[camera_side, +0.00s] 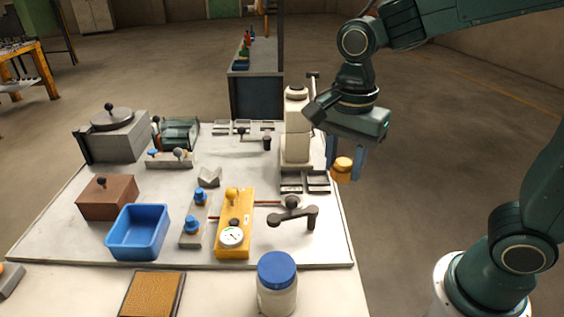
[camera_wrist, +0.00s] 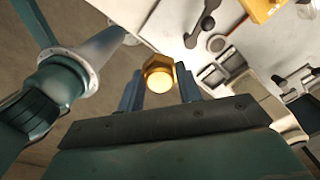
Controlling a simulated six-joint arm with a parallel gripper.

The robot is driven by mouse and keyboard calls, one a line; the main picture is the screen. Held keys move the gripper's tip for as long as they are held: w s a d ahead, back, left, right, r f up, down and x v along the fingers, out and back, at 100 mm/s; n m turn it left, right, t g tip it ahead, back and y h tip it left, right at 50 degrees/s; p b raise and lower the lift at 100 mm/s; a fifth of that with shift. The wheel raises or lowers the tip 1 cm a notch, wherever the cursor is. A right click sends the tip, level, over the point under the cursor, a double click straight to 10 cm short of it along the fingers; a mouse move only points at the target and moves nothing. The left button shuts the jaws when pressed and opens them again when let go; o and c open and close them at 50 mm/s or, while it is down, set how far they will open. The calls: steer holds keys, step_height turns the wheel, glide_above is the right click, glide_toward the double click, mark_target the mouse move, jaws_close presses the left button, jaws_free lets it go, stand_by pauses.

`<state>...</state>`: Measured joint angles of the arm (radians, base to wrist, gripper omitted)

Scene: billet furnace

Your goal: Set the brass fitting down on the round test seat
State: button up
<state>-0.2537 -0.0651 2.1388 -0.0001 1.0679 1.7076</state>
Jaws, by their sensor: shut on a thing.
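The brass fitting (camera_side: 343,168) is a hexagonal, gold-coloured piece with a round face. My gripper (camera_side: 344,172) is shut on it and holds it in the air, just off the right edge of the bench top. In the wrist view the fitting (camera_wrist: 158,72) sits between the two blue fingers of my gripper (camera_wrist: 160,88).
Two small grey trays (camera_side: 318,182) lie near the bench's right edge, by a cream press (camera_side: 296,130). A crank lever (camera_side: 297,217), a yellow gauge block (camera_side: 234,222), a blue bin (camera_side: 139,232) and a blue-lidded jar (camera_side: 277,285) stand nearer the front.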

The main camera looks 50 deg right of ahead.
steer(key=shift+w, duration=0.1)
stand_by(0.3)
steer(key=w+d+r+m, duration=0.1)
steer(key=w+d+m, duration=0.1)
steer(key=w, duration=0.6)
steer(key=w+d+r+m, duration=0.1)
steer(key=w+d+m, duration=0.15)
steer(key=w, duration=0.45)
step_height(320, 180, down, 16)
steer(key=shift+w+f, duration=0.1)
steer(key=shift+f, duration=0.1)
steer(key=shift+f, duration=2.05)
steer(key=shift+f, duration=0.1)
steer(key=o, duration=1.1)
